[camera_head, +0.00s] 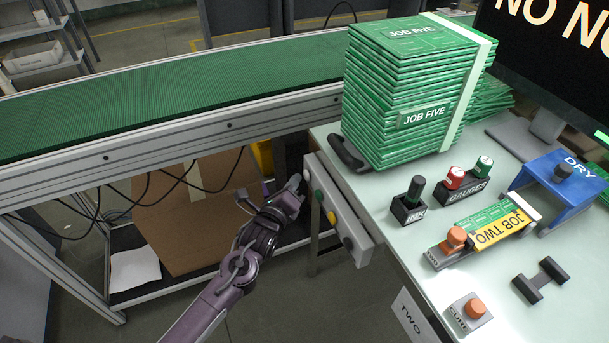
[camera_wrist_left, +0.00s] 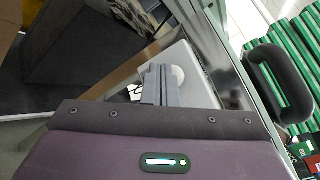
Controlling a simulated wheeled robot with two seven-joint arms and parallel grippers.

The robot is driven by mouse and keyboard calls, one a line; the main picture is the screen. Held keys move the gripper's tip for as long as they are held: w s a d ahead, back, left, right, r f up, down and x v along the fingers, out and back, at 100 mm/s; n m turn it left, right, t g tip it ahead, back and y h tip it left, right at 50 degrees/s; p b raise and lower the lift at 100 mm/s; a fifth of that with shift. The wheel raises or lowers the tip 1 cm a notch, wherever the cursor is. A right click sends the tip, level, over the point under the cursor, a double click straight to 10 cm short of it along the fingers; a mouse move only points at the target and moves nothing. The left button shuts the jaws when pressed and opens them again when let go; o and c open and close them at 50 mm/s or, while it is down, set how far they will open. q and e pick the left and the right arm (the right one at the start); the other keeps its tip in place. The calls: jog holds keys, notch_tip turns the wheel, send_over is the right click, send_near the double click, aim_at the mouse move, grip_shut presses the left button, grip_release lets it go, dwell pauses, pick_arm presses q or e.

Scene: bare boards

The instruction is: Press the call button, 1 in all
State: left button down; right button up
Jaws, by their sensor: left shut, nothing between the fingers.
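A grey button box (camera_head: 340,212) is fixed along the left edge of the pale table. It carries a white button (camera_head: 306,175) at its far end, then green, yellow and black ones toward me. I cannot read a label saying which is the call button. My left gripper (camera_head: 295,182) is shut and empty, its tips right at the white button. In the left wrist view the shut fingers (camera_wrist_left: 160,72) point at the box, and the white button (camera_wrist_left: 178,75) shows just right of the tips. I cannot tell whether they touch. My right gripper is not in view.
A stack of green boards (camera_head: 408,95) and a black handle stand on the table (camera_head: 385,225) behind the box. Small labelled stands and a blue DRY holder (camera_head: 567,188) are farther right. A green conveyor (camera_head: 170,95) runs behind; a cardboard box (camera_head: 190,220) sits below it.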

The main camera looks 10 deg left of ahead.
pick_arm(q)
jog(key=shift+w+d, duration=0.3)
jog(key=shift+d, duration=0.1)
dwell(1.0)
jog(key=shift+a, duration=0.1)
jog(key=shift+s+a+p, duration=0.45)
jog(key=shift+a+p, duration=0.05)
jog(key=shift+a, duration=0.05)
jog(key=s+a, duration=0.1)
jog(key=s+a+p, duration=0.1)
jog(key=a+p, duration=0.1)
jog(key=a, duration=0.1)
jog(key=shift+s+a, duration=0.1)
jog(key=shift+s, duration=0.3)
dwell(0.7)
